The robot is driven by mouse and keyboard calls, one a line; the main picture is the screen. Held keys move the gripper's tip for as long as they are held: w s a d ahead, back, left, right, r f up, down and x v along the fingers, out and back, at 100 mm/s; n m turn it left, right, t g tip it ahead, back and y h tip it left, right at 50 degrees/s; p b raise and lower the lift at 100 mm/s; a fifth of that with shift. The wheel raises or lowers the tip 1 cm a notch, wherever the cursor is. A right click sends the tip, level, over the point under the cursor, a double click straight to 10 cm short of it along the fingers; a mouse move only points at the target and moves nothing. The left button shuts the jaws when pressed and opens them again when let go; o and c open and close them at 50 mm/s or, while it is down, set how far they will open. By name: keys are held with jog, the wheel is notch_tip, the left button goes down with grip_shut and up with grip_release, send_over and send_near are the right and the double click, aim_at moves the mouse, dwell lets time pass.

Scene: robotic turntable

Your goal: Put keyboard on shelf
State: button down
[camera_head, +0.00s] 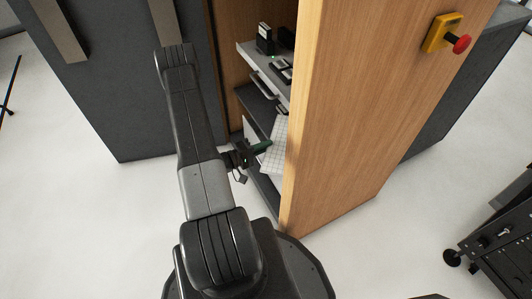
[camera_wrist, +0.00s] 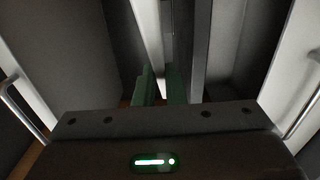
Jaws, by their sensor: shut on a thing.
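A white keyboard (camera_head: 273,160) with a grid of keys shows tilted in the opening of the wooden cabinet. In the wrist view a pale thin thing, likely its edge (camera_wrist: 153,45), stands between the green fingers. My gripper (camera_head: 264,146) is shut on it at the cabinet opening; it also shows in the wrist view (camera_wrist: 160,88). The shelves are stacked inside the cabinet: a light upper one (camera_head: 247,50) and a dark one (camera_head: 254,102) below it. Whether the keyboard touches a shelf, I cannot tell. The cabinet's right side panel partly hides the inside.
The wooden side panel (camera_head: 340,105) stands close to the right of my gripper. Small dark items (camera_head: 265,40) sit on the upper shelf. A yellow box with a red button (camera_head: 443,32) is on the panel. The pale floor (camera_head: 135,210) at left is clear.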

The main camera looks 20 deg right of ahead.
jog(key=shift+f+b, duration=0.35)
jog(key=shift+f, duration=1.15)
jog(key=shift+f, duration=0.15)
jog(key=c, duration=1.9)
grip_release()
jog(key=shift+f, duration=0.1)
jog(key=shift+c, duration=0.2)
jog(key=o, duration=0.4)
jog(key=shift+o, duration=0.2)
